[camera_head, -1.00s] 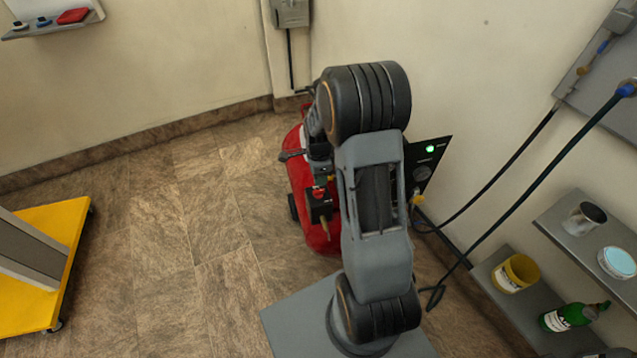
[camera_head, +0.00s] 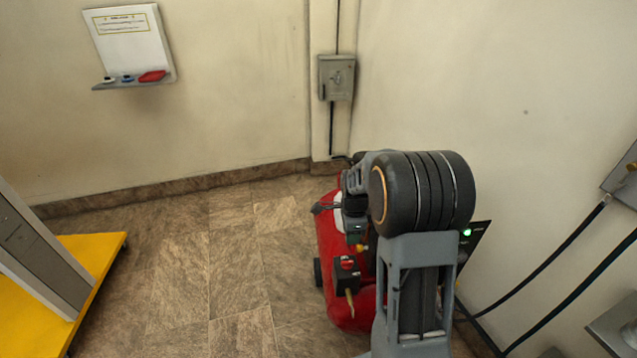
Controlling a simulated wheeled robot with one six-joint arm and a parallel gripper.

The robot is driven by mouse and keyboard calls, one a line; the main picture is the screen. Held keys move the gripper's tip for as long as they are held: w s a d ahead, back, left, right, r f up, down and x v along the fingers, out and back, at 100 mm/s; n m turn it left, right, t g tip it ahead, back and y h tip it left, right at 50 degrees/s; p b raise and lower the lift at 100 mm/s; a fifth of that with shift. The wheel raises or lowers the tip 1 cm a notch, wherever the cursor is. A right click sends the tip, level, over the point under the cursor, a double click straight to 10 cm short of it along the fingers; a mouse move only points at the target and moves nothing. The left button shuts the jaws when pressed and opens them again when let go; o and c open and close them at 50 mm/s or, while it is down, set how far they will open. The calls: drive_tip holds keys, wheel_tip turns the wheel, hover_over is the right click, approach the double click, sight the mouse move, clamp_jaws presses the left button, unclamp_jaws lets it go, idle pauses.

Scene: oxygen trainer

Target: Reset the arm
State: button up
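My grey and black arm stands in the lower right of the head view, folded upright with its thick black joint at the top. My gripper is not seen; only arm links show. The arm hides part of a red compressor (camera_head: 335,250) that stands on the floor by the corner. A dark panel (camera_head: 474,243) with a green light shows just right of my arm.
A yellow platform (camera_head: 103,252) with a grey column (camera_head: 35,247) stands at the left. A white wall board (camera_head: 130,48) has a small shelf with a red item (camera_head: 152,76). A grey box (camera_head: 336,77) hangs near the corner. Hoses (camera_head: 545,257) run at the right. Open floor lies at middle left.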

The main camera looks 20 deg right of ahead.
drive_tip(key=s+a+r+n+t+p, duration=0.1)
drive_tip(key=s+a+r+n+p, duration=0.4)
drive_tip(key=s+r+n, duration=0.3)
drive_tip(key=s+a+r+n+t+p, duration=0.2)
drive_tip(key=s+a+r+n+p, duration=0.3)
drive_tip(key=s+r+n, duration=0.3)
wheel_tip(320, 180, up, 8)
drive_tip(key=n, duration=0.4)
drive_tip(key=shift+a+n+t, duration=0.15)
drive_tip(key=shift+n+t, duration=0.15)
drive_tip(key=shift+f, duration=0.1)
